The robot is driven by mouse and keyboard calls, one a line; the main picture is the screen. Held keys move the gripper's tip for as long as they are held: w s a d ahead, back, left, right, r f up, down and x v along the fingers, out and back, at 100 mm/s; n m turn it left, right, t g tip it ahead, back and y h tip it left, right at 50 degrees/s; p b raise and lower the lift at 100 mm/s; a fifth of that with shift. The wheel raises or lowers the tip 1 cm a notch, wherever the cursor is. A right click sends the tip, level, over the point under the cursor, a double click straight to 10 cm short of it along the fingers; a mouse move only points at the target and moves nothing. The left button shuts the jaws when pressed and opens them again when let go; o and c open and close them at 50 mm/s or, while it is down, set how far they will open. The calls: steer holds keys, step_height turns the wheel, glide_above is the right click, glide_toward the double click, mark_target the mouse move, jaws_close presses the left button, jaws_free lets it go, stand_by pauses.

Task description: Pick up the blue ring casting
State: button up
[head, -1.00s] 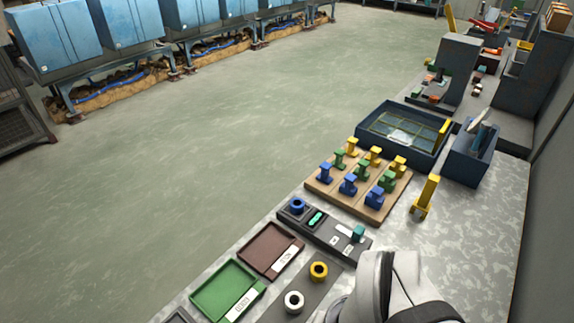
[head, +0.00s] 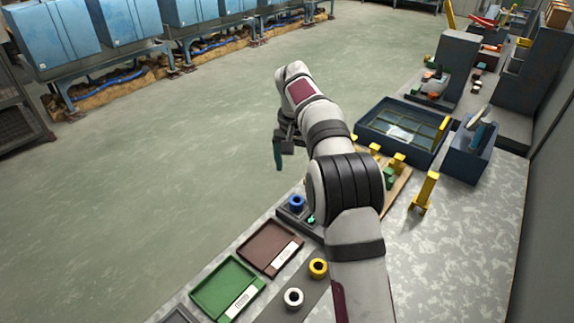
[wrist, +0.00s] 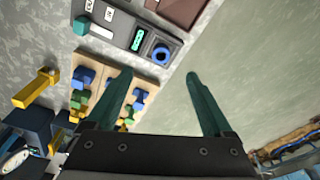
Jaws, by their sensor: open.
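The blue ring casting (head: 297,202) sits upright with its hole facing up at the far left end of a dark station plate in the head view. It also shows in the wrist view (wrist: 161,55), ahead of the fingertips and between their lines. My gripper (head: 278,155) is open and empty, high and beyond the bench's left edge in the head view. In the wrist view its two teal fingers (wrist: 158,74) are spread wide, with nothing between them. My arm hides part of the station plate and most of the peg board.
The wooden board (wrist: 112,92) with coloured blocks lies beside the station plate. A yellow ring (head: 318,267) and a white ring (head: 293,298) stand nearby. Brown (head: 245,247) and green (head: 209,302) trays line the bench edge. A yellow upright (head: 426,190) stands to the right.

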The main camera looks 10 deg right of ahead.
mark_target(296, 198)
steer(key=w+f, duration=0.1)
steer(key=f, duration=0.4)
steer(key=w+f, duration=0.2)
steer(key=f, duration=0.4)
steer(key=w+d+f, duration=0.1)
steer(key=f, duration=0.5)
steer(key=shift+w+d, duration=0.1)
steer(key=shift+w, duration=0.2)
steer(key=shift+r, duration=0.1)
jaws_close()
